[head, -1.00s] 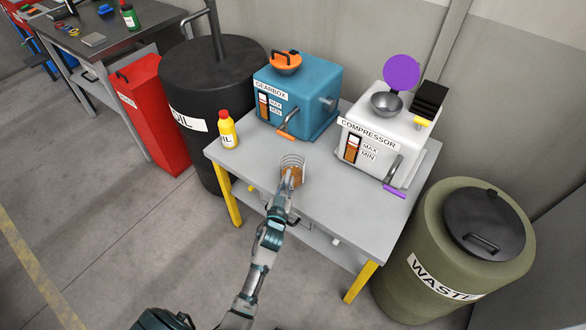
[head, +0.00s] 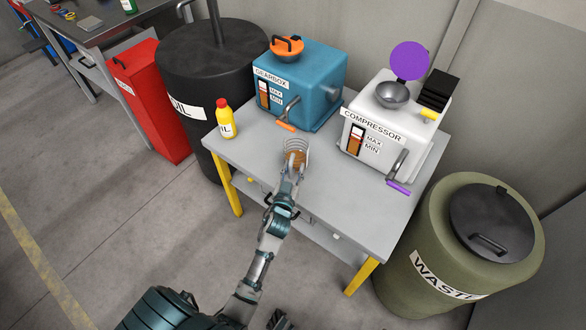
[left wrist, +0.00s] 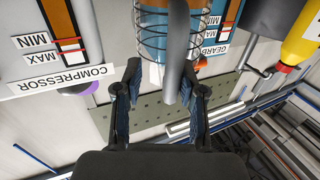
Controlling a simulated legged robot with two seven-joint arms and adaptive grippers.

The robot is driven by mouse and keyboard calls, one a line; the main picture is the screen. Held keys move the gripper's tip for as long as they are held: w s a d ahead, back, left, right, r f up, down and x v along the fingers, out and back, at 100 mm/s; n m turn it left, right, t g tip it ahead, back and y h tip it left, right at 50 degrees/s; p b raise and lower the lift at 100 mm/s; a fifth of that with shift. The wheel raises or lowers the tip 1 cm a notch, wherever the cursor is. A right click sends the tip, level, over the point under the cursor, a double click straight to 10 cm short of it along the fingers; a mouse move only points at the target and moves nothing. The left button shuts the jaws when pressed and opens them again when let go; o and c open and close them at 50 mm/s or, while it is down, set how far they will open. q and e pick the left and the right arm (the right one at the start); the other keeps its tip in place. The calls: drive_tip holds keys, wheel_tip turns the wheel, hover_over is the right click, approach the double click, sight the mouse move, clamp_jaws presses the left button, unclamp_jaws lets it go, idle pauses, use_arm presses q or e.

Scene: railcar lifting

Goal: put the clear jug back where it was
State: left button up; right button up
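The clear jug (head: 294,148), ringed with dark lines and holding amber-brown liquid, is at the middle of the grey table (head: 345,205), in front of the gearbox. In the left wrist view the jug (left wrist: 160,38) is at the top, with its grey handle (left wrist: 181,60) toward me. My left gripper (head: 291,172) is at the jug's near side. In the left wrist view its fingers (left wrist: 162,86) are spread apart around the handle, with a clear gap on the left. Whether the right finger touches the handle I cannot tell. My right gripper is not identifiable.
The blue gearbox (head: 305,85) and white compressor (head: 388,130) stand behind the jug. A yellow oil bottle (head: 225,122) is near the table's left corner. A black oil drum (head: 205,75) stands left of the table, a green waste barrel (head: 425,255) right. The tabletop's front right is clear.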

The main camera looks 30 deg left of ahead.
use_arm(q)
drive_tip(key=shift+s+d+r, duration=0.1)
drive_tip(key=shift+d+r, duration=0.05)
drive_tip(key=shift+d, duration=0.15)
drive_tip(key=s+d+f+m+g+h, duration=0.2)
drive_tip(key=s+d+f+g, duration=0.1)
drive_tip(key=s, duration=0.7)
drive_tip(key=s+d+f+m+g+h, duration=0.2)
drive_tip(key=s+d+f+g, duration=0.2)
drive_tip(key=s, duration=0.7)
drive_tip(key=s+d+f+m+g+h+p, duration=0.1)
drive_tip(key=s+d+f+g, duration=0.3)
drive_tip(key=s, duration=0.6)
drive_tip(key=shift+s+d+f+m+h, duration=0.4)
drive_tip(key=shift+d+f+h, duration=0.4)
drive_tip(key=shift+d+f, duration=0.15)
use_arm(e)
drive_tip(key=s, duration=0.1)
drive_tip(key=s+d+g, duration=0.1)
drive_tip(key=s+f+g, duration=0.1)
drive_tip(key=s, duration=0.1)
drive_tip(key=shift+d+f, duration=0.1)
drive_tip(key=shift+d, duration=0.3)
use_arm(q)
drive_tip(key=shift+a, duration=0.15)
use_arm(e)
drive_tip(key=shift+h, duration=0.3)
